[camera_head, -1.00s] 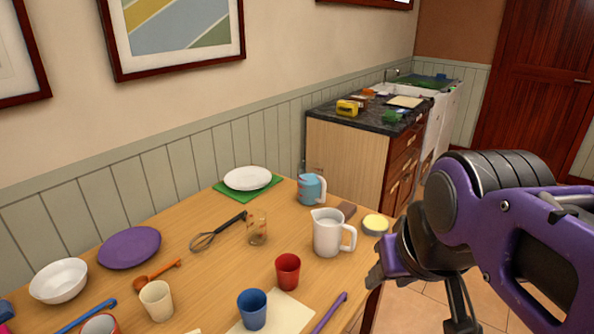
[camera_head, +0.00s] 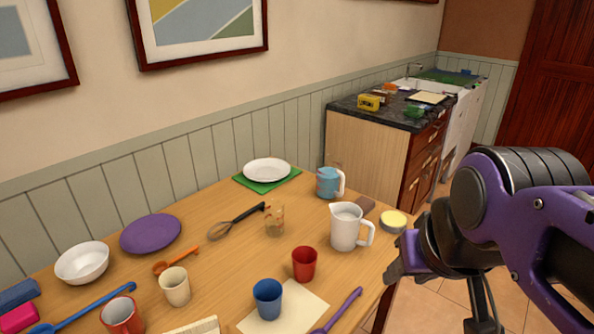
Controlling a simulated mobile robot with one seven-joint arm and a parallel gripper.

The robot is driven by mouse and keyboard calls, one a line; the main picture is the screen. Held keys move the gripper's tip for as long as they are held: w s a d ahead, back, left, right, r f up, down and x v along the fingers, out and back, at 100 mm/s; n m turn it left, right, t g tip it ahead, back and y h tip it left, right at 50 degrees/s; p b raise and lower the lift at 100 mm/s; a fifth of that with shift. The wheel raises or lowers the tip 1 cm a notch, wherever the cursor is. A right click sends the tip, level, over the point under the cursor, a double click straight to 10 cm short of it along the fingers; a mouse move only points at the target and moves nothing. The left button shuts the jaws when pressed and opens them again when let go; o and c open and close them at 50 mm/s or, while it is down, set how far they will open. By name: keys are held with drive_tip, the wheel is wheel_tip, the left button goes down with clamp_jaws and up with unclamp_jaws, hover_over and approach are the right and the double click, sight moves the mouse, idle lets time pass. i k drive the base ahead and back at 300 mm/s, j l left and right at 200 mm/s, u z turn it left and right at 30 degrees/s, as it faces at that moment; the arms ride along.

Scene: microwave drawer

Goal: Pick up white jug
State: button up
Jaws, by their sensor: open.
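The white jug (camera_head: 345,228) stands upright on the wooden table near its right edge, with its handle toward the right. My gripper (camera_head: 393,262) is open and empty, just right of and in front of the jug in the picture. It is apart from the jug, and part of its fingers is hidden by the purple and black arm.
Close to the jug are a yellow-topped round tin (camera_head: 394,222), a brown block (camera_head: 364,205), a blue mug (camera_head: 329,183), a red cup (camera_head: 304,264) and a glass (camera_head: 275,220). A purple utensil (camera_head: 338,312) lies at the front edge. A counter (camera_head: 380,120) stands behind.

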sight(350, 230)
drive_tip(key=i+l+u, duration=0.1)
drive_tip(key=l, duration=0.2)
drive_tip(key=i+l, duration=0.2)
drive_tip(key=i+l+u, duration=0.15)
drive_tip(key=l, duration=0.25)
drive_tip(key=i+l+u, duration=0.1)
drive_tip(key=l, duration=0.25)
drive_tip(key=i, duration=0.05)
